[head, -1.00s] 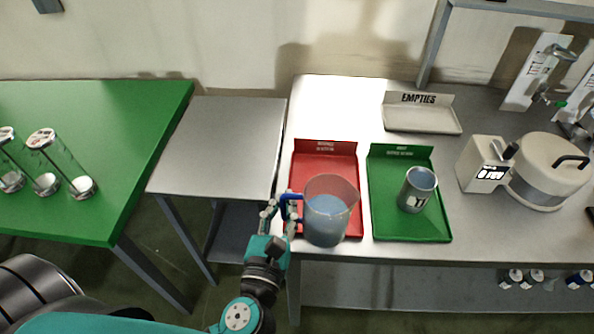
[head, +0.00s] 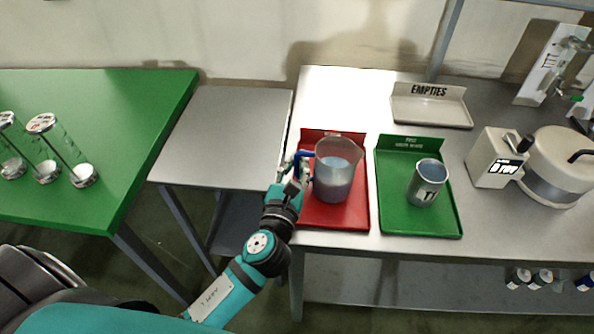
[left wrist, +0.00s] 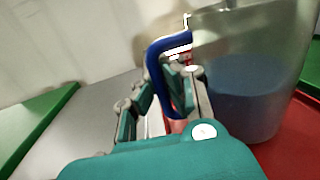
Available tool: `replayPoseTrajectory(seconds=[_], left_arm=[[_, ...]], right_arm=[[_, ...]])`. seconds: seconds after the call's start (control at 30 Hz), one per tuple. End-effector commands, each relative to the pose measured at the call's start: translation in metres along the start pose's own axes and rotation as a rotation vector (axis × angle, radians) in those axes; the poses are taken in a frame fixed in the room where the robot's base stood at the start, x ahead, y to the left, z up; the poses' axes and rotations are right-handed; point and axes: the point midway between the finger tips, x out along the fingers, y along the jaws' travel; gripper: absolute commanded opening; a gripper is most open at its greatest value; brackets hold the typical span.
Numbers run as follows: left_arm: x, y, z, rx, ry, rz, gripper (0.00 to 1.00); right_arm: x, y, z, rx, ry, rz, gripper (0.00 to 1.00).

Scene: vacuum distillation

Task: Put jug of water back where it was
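The jug of water (head: 337,178) is a clear pitcher with bluish water and a blue handle. It is upright over the red tray (head: 345,222); I cannot tell whether its base touches the tray. My left gripper (head: 302,170) is at the jug's left side, shut on the handle. In the left wrist view, the fingers (left wrist: 165,98) close around the blue handle (left wrist: 155,65), and the jug's body (left wrist: 250,90) fills the right side. The fingertips are partly hidden by the handle. My right gripper is not in view.
A green tray (head: 448,222) with a metal cup (head: 428,185) stands right of the red one. Behind is a white EMPTIES tray (head: 430,110). A white device (head: 495,160) stands at right. A bare grey table (head: 225,130) and a green table (head: 130,130) with glass cylinders are at left.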

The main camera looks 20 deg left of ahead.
Motion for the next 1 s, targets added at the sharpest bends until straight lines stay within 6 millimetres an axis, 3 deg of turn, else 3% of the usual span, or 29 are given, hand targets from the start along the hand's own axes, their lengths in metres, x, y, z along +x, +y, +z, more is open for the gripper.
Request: replayPoseTrajectory(seconds=[0.03,0.4,0.63,1.0], left_arm=[[0.0001,0.0000,-0.0038,-0.003,-0.005,0.000,0.00],[-0.0001,-0.0002,-0.0048,-0.002,-0.004,-0.001,0.00],[-0.0003,-0.0001,-0.0051,0.000,-0.001,0.000,0.29],[-0.0063,-0.0004,-0.0041,-0.001,0.001,-0.001,0.29]], right_arm=[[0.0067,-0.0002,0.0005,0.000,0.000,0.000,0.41],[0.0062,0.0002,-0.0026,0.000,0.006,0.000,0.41],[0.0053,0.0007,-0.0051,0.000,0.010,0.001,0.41],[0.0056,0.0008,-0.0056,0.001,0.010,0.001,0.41]])
